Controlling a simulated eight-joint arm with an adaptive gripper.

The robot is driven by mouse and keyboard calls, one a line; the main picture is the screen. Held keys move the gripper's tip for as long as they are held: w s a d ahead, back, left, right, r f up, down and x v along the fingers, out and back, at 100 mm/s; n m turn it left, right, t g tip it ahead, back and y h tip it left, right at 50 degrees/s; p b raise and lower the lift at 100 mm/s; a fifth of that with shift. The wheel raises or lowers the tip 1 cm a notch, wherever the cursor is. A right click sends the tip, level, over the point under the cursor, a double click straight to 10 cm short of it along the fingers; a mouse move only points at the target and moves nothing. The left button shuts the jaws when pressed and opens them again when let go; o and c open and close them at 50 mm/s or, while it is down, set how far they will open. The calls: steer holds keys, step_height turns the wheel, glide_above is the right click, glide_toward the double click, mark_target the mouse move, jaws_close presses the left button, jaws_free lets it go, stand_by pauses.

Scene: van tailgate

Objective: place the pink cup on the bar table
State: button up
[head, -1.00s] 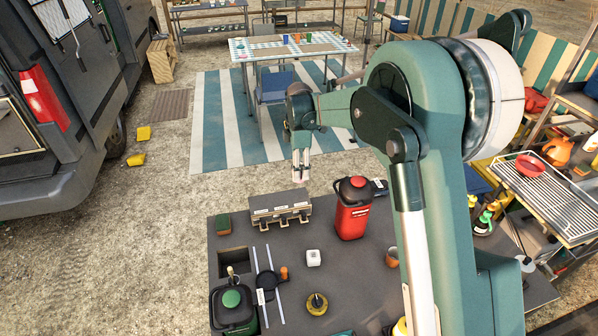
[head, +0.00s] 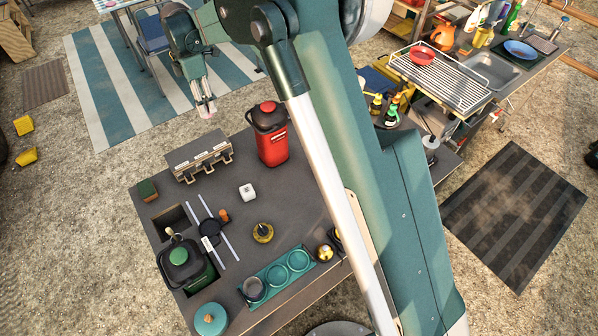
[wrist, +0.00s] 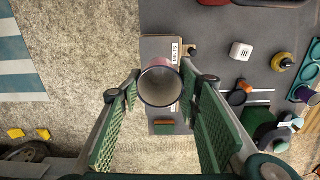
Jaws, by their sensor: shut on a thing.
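My gripper (head: 206,106) is shut on the pink cup (wrist: 160,86). In the wrist view the cup sits between the two green fingers, its dark open mouth facing the camera and a pinkish edge showing. In the head view only a small pink part (head: 206,114) shows at the fingertips, in the air past the far edge of the grey counter. A table with a light cloth (head: 112,3) stands at the top left of the head view, mostly cut off; I cannot tell for sure that it is the bar table.
A blue chair (head: 152,32) stands by the cloth-topped table on a striped rug (head: 118,95). A dish rack (head: 440,72) is at the right.

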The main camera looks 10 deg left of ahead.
steer(key=shift+r, duration=0.85)
steer(key=s+d+m+b, duration=0.1)
steer(key=s+d+b, duration=0.2)
steer(key=s+d, duration=0.65)
steer(key=s+d+m+b, duration=0.2)
steer(key=s+d, duration=0.3)
steer(key=d, duration=1)
steer(key=s+d+m+b, duration=0.1)
steer(key=s+d+b, duration=0.2)
steer(key=s+d, duration=0.65)
step_height(320, 180, down, 13)
steer(key=w+d, duration=0.2)
steer(key=shift+w+d+f, duration=0.15)
steer(key=shift+w+d, duration=0.15)
steer(key=shift+d, duration=0.1)
steer(key=shift+f, duration=2.9)
steer(key=shift+f+b, duration=0.5)
steer(key=shift+f, duration=1.6)
steer(key=shift+f, duration=0.2)
